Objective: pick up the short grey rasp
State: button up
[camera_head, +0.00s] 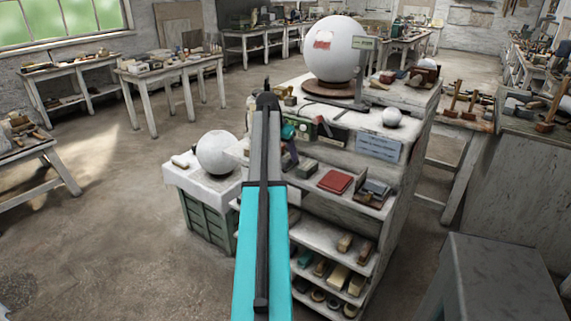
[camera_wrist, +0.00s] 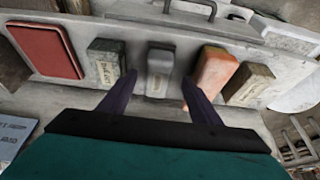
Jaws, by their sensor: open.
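In the wrist view a small grey block-like piece (camera_wrist: 159,72) lies on a pale shelf, in a row with other pieces. It is the grey piece that best fits the short grey rasp, though I cannot make out any teeth on it. My gripper (camera_wrist: 158,84) is open, with one dark finger toward each side of the grey piece. Whether the fingers are level with it or short of it I cannot tell. Nothing is held. In the head view my arm covers this part of the shelf and the grey piece is hidden.
A grey-green block (camera_wrist: 106,62) lies close left of the grey piece, with a red flat box (camera_wrist: 46,50) beyond. An orange block (camera_wrist: 214,72) and a dark block (camera_wrist: 248,83) lie close right. A large plaster sphere (camera_head: 335,50) stands on the cabinet top; a smaller sphere (camera_head: 217,152) stands left.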

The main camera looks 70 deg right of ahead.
aim_at(286, 157)
jog(key=shift+p+x, duration=0.45)
jog(key=shift+x, duration=1.45)
jog(key=shift+c, duration=0.2)
jog(key=c, duration=1.4)
